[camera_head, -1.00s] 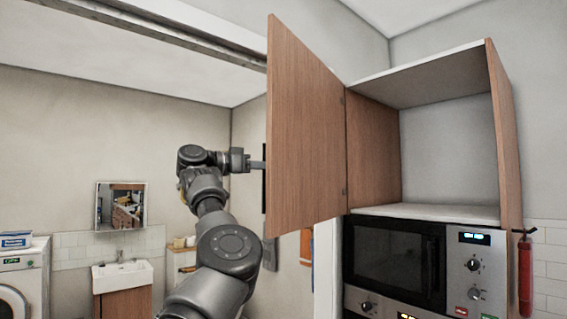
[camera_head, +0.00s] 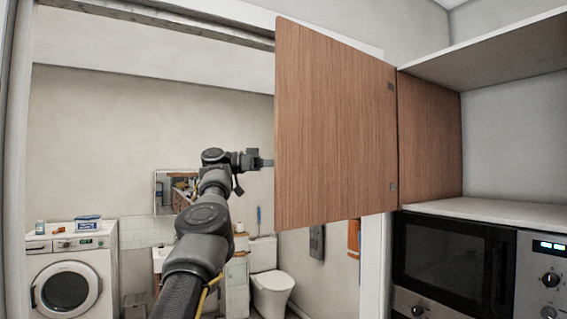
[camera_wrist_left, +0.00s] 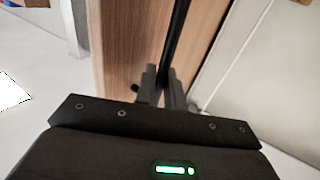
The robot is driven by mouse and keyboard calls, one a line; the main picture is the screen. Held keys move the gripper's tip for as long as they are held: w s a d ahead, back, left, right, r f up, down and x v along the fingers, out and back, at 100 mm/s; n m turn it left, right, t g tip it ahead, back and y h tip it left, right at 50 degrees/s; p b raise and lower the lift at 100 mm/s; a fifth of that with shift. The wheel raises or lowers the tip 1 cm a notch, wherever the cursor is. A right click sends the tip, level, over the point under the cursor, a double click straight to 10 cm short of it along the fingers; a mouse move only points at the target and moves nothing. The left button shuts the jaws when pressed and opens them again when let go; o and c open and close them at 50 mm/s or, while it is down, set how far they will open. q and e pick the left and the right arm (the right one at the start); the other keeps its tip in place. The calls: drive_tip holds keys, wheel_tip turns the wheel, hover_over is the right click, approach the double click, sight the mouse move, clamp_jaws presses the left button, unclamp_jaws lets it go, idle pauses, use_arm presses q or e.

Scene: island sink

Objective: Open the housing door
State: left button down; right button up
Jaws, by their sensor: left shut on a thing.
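The wooden housing door (camera_head: 335,125) stands swung out from the left side of the open cupboard above the microwave, its inner face toward the head camera. My left gripper (camera_head: 268,163) is at the door's free edge, its fingertips partly hidden behind the door. In the left wrist view, the fingers of my left gripper (camera_wrist_left: 165,92) are shut on a long black bar handle (camera_wrist_left: 178,38), which runs along the wooden door (camera_wrist_left: 132,45). My right gripper is in neither view.
The microwave (camera_head: 450,262) sits below the cupboard shelf (camera_head: 490,212). A washing machine (camera_head: 72,275), a toilet (camera_head: 272,285) and a mirror cabinet (camera_head: 168,190) are in the room behind. A doorway frame (camera_head: 15,150) stands at the far left. Space left of the door looks free.

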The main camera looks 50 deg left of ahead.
use_arm(q)
drive_tip(key=shift+r, duration=0.1)
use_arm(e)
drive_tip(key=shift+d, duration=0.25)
use_arm(q)
drive_tip(key=c, duration=1.7)
unclamp_jaws()
drive_tip(key=shift+w, duration=0.1)
drive_tip(key=shift+o, duration=0.3)
drive_tip(key=shift+w+d, duration=0.1)
drive_tip(key=shift+d, duration=0.05)
